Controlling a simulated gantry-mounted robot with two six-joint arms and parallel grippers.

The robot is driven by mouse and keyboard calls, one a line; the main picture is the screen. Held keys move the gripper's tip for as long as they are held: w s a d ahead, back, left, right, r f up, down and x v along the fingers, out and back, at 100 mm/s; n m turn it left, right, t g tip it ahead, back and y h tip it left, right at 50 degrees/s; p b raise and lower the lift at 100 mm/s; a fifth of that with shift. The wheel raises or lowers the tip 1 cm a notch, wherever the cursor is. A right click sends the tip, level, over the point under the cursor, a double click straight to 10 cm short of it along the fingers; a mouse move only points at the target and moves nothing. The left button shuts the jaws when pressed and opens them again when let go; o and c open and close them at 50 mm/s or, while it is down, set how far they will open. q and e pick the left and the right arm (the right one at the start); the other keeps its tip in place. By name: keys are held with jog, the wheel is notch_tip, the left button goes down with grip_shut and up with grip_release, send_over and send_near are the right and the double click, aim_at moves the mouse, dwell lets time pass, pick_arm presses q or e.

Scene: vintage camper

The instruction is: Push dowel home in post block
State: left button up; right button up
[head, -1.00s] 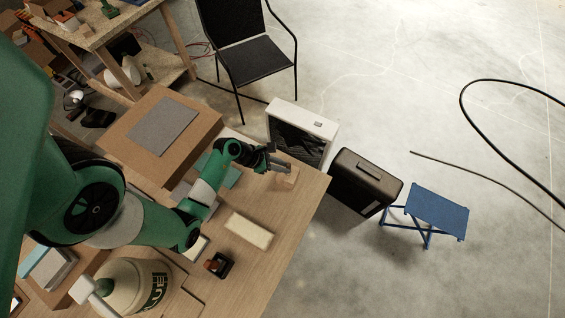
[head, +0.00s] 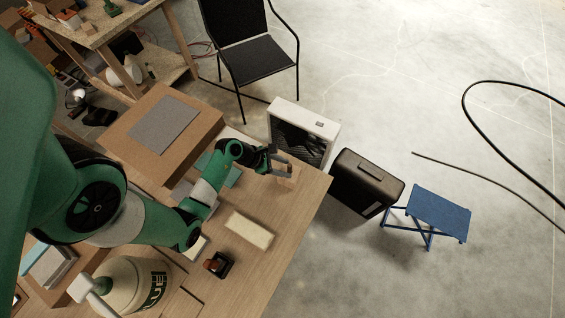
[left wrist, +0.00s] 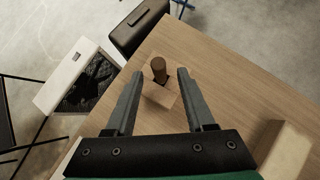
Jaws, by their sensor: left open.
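The post block (left wrist: 160,95) is a small light wooden block on the table, near its far corner. The brown dowel (left wrist: 158,68) stands upright out of the dark hole in its top, with a good length showing. My left gripper (left wrist: 154,74) is open, with one finger on each side of the dowel and a gap on both sides. My right gripper is not in view.
A pale rectangular block (head: 248,230) and a small dark item with an orange top (head: 217,264) lie on the wooden table (head: 275,262). A cardboard box (head: 200,133) stands behind my arm. Beyond the table edge are a white heater-like unit (head: 318,125) and a black case (head: 368,180).

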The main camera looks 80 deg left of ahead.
pick_arm(q)
jog(key=p+v, duration=0.2)
jog(key=v, duration=0.9)
jog(key=shift+s+r, duration=0.2)
jog(key=shift+r, duration=0.05)
jog(key=shift+a, duration=0.1)
